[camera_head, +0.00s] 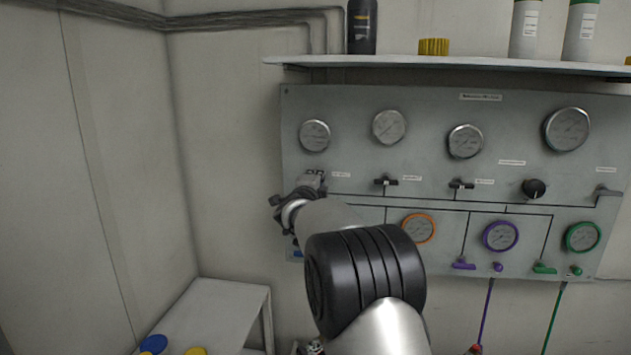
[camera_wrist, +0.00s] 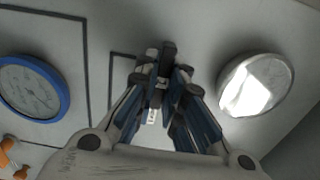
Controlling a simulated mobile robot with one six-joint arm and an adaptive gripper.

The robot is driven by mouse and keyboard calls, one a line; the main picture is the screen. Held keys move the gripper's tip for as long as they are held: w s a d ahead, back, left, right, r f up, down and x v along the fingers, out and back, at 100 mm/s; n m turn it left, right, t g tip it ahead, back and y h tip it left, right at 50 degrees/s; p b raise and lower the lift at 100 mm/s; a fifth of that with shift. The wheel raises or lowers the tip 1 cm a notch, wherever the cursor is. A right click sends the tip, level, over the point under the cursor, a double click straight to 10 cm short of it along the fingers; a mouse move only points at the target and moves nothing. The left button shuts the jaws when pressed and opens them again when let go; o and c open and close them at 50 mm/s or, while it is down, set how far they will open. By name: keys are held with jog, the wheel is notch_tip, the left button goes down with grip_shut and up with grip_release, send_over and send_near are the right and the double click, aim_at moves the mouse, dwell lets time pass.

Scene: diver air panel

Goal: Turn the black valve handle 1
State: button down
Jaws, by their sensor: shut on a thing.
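The grey air panel (camera_head: 330,105) carries a row of small black valve handles below its upper gauges. In the wrist view, my gripper (camera_wrist: 165,78) is shut on a small black valve handle (camera_wrist: 168,48), whose end shows between the fingertips. In the head view, my gripper (camera_head: 311,184) is at the panel's left end, below the leftmost upper gauge (camera_head: 314,136). My own wrist hides much of the gripper there. Two other black valve handles, one (camera_head: 386,181) and another (camera_head: 461,184), stand free to the right.
A black knob (camera_head: 534,189) is farther right on the panel. The wrist view shows a blue-rimmed gauge (camera_wrist: 32,88) and a silver gauge (camera_wrist: 254,86) either side of my gripper. A shelf (camera_head: 450,65) with bottles is above. A white table (camera_head: 225,305) stands lower left.

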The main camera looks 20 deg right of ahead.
jog(key=c, duration=1.7)
grip_release()
jog(key=v, duration=1.2)
jog(key=shift+a, duration=0.1)
